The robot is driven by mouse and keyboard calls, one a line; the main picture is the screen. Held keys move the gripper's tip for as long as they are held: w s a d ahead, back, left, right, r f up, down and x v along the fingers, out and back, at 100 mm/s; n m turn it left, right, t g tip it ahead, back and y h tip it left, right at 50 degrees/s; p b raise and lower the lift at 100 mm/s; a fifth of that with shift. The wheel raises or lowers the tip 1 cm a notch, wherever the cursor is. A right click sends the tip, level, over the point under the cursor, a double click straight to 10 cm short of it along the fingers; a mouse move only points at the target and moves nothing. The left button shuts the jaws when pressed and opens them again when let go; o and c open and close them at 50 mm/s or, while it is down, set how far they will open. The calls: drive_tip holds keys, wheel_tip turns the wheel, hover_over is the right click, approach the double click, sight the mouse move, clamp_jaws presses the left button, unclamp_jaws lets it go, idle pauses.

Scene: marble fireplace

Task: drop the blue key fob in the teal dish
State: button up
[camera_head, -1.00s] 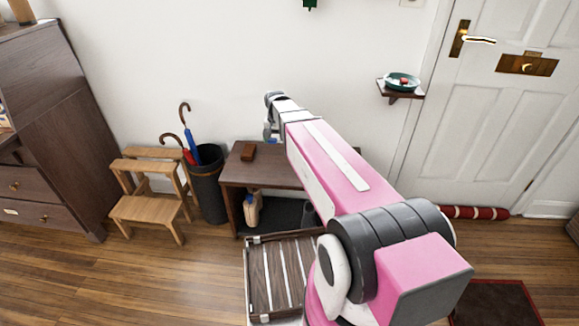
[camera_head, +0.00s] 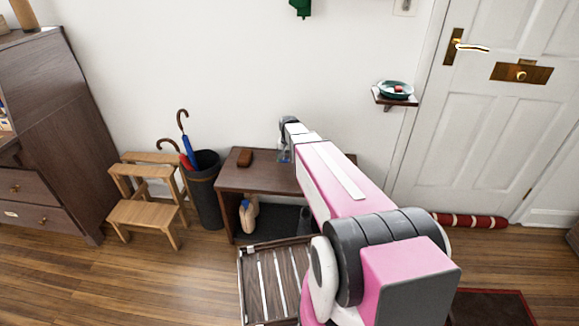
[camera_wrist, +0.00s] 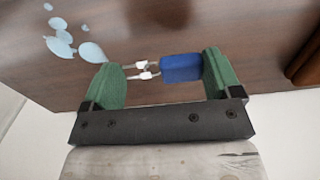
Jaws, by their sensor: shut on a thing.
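The blue key fob (camera_wrist: 181,68) is in the wrist view between the green pads of my gripper (camera_wrist: 163,75). Its blue body lies against the right pad, and its pale metal parts reach toward the left pad. My gripper is shut on it, above a dark brown wooden surface. In the head view my gripper (camera_head: 285,154) is over the dark bench, partly hidden by my arm; the fob is hard to make out there. The teal dish (camera_head: 382,91) sits on a small wall shelf to the right, with something red and white in it. My gripper is left of and lower than the dish.
The dark bench (camera_head: 262,178) carries a brown block-like object (camera_head: 245,157). A wooden step stool (camera_head: 145,212) and an umbrella bin (camera_head: 206,195) stand to its left. The small shelf (camera_head: 378,99) is beside the white door (camera_head: 480,130). Pale blue flat shapes (camera_wrist: 92,52) lie on the wood.

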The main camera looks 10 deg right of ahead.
sight(290, 161)
drive_tip(key=shift+d+f, duration=0.25)
drive_tip(key=shift+f, duration=1.9)
drive_tip(key=shift+f, duration=0.15)
drive_tip(key=o, duration=0.7)
drive_tip(key=shift+o, duration=0.2)
